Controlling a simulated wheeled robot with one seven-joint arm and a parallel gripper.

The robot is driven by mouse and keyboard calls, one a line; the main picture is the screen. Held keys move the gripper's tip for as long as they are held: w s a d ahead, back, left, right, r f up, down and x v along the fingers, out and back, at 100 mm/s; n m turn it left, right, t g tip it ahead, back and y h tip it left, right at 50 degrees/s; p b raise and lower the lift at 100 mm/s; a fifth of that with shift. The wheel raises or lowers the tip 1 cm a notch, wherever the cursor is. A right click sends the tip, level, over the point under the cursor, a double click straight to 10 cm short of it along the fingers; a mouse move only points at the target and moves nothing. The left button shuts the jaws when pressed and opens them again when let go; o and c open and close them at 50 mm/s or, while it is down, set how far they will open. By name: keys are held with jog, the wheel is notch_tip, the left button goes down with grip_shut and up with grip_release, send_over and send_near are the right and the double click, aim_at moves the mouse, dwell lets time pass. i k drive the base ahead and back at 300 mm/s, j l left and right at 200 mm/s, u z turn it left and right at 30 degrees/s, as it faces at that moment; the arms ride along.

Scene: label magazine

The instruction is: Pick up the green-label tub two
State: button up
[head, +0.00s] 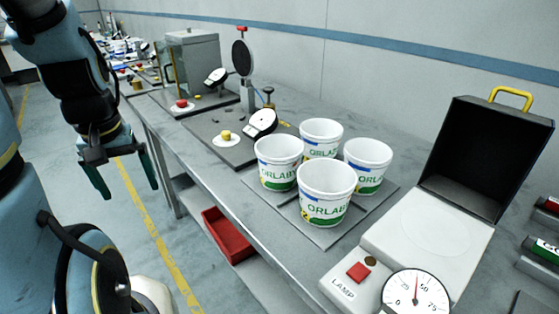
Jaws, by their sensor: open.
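Several white tubs with green labels stand upright in a cluster on a grey plate (258,194) on the bench. One is the front tub (326,194), one the left tub (278,163), one the back tub (321,138) and one the right tub (367,167). The labels read "ORLAB" or part of it, and I cannot tell which is tub two. The front tub partly covers the back one. My gripper (124,180) hangs open and empty at the left, above the floor beside the bench, well apart from the tubs.
A lamp box (405,250) with an upright black lid, yellow handle, red button and dial stands right of the tubs. Gauge stands (243,62) and a grey cabinet (193,60) stand farther back. A red bin (229,236) sits on the lower shelf.

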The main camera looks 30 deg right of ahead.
aim_at(327, 186)
jog(key=i+j, duration=0.3)
jog(key=i+j+z, duration=0.3)
jog(key=j+z, duration=0.25)
jog(key=i+j+z, duration=0.15)
jog(key=j+z, duration=0.15)
jog(key=i+j+z, duration=0.1)
jog(key=z, duration=1.2)
jog(key=i+j, duration=0.3)
